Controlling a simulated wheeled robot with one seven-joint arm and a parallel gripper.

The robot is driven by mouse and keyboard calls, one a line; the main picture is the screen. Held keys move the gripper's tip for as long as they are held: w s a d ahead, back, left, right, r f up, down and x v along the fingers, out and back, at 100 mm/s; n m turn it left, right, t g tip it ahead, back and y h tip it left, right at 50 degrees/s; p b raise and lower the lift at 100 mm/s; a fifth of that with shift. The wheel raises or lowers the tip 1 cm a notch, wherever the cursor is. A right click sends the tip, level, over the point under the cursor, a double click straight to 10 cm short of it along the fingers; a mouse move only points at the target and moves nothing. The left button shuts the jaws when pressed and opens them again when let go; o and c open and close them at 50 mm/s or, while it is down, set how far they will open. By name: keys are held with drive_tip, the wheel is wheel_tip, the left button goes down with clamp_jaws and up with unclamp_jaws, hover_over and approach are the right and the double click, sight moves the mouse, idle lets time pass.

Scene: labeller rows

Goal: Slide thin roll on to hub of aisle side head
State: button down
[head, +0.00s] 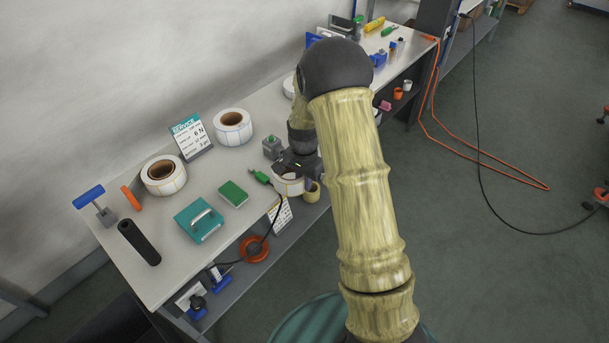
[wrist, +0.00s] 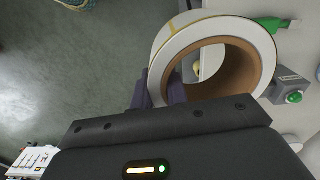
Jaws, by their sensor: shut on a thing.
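A white label roll with a brown core (wrist: 215,32) is in my gripper, which is shut on its wall, one finger inside the core and one outside. In the head view the roll (head: 289,186) shows partly under my gripper (head: 296,172), at the bench's front edge. A pale piece (wrist: 197,70) shows through the core in the wrist view. My arm hides part of the bench, and I cannot make out the aisle side head clearly.
Two larger rolls (head: 164,175) (head: 233,127) stand on the bench. A grey box with a green button (head: 272,147) is close behind my gripper. A green handled tool (head: 262,177), a teal case (head: 199,220) and a black cylinder (head: 139,242) lie to the left. An orange hose (head: 485,158) crosses the floor.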

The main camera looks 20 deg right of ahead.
drive_tip(key=s+a+f+n, duration=0.1)
drive_tip(key=s+f+n, duration=0.5)
drive_tip(key=n, duration=0.4)
drive_tip(key=shift+a, duration=0.3)
drive_tip(key=shift+f, duration=0.1)
